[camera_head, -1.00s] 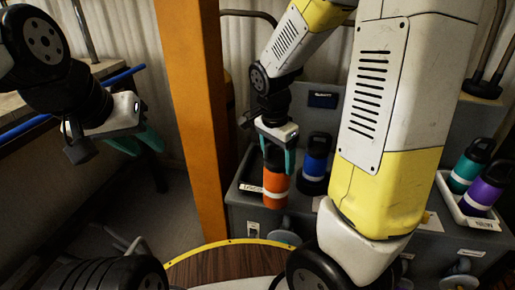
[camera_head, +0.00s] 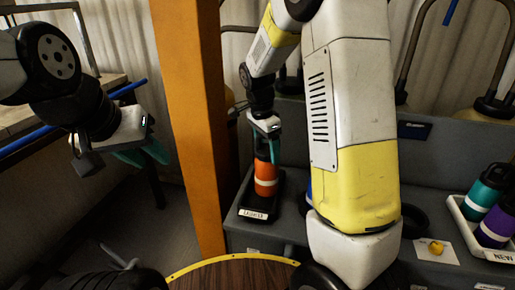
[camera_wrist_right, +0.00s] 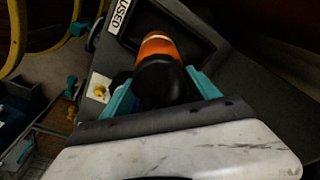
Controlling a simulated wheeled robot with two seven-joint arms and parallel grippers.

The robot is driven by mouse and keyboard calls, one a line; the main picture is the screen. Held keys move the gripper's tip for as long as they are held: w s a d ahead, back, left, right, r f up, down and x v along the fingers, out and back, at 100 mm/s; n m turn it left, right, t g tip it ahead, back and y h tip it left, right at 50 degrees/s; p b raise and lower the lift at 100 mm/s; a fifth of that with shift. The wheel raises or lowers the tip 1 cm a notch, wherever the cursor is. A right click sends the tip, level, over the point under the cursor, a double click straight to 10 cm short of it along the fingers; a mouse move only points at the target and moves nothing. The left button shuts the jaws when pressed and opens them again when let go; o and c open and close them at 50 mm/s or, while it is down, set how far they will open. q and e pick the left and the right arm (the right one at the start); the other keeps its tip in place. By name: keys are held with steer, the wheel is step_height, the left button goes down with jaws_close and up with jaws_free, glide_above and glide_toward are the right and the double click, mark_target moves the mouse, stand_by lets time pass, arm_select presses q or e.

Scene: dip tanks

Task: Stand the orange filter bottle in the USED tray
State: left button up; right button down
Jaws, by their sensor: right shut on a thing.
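The orange filter bottle (camera_head: 265,180) has a black top and a pale band. My right gripper (camera_head: 267,150) is shut on its black top and holds it upright over the black tray (camera_head: 247,207). In the right wrist view the orange bottle (camera_wrist_right: 158,45) is between the teal fingers of my right gripper (camera_wrist_right: 165,95), and the tray (camera_wrist_right: 205,32) bears a label reading USED. I cannot tell whether the bottle's base touches the tray floor. My left gripper (camera_head: 140,155) is empty and open at the far left, away from the bottle.
A blue bottle (camera_head: 308,188) is mostly hidden behind my right arm. A white tray (camera_head: 468,225) labelled NEW holds a teal bottle (camera_head: 483,190) and a purple bottle (camera_head: 497,222) at the right. An orange post (camera_head: 192,120) stands left of the USED tray.

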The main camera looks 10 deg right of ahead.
steer(key=shift+w+a+f, duration=0.1)
steer(key=shift+w+a, duration=0.05)
steer(key=shift+w, duration=0.6)
steer(key=shift+w+a, duration=0.1)
steer(key=shift+w, duration=0.6)
steer(key=shift+f, duration=1.75)
steer(key=shift+c, duration=0.9)
jaws_free()
steer(key=shift+f, duration=0.15)
